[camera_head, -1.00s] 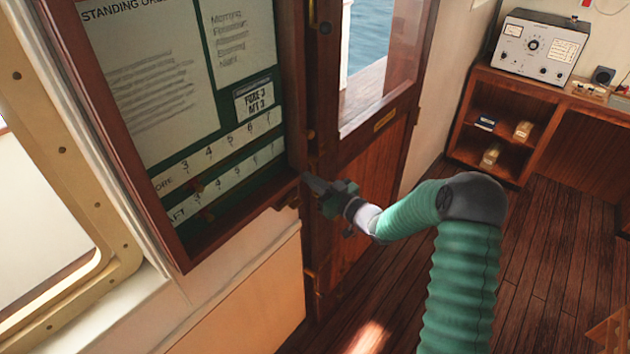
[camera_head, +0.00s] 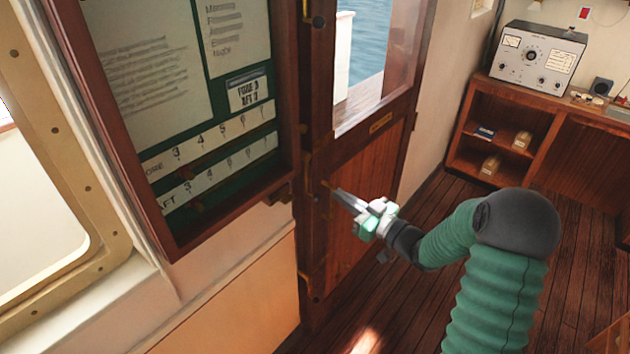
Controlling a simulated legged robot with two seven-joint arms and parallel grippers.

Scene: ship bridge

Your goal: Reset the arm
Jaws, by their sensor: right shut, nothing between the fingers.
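My right arm comes in from the lower right in a green ribbed sleeve with a dark elbow. My right gripper (camera_head: 335,193) is shut and empty, its thin grey fingers pointing up and left. In the picture it lies in front of the wooden door (camera_head: 362,195), right of the notice board's lower corner. I cannot tell whether the fingertips touch the door. My left gripper is not in view.
A wood-framed notice board (camera_head: 222,226) with draught scales hangs at left, beside a brass-rimmed window (camera_head: 105,240). A shelf unit (camera_head: 540,100) with a grey instrument (camera_head: 537,55) stands at the far right. Plank floor (camera_head: 420,190) is open between door and shelves.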

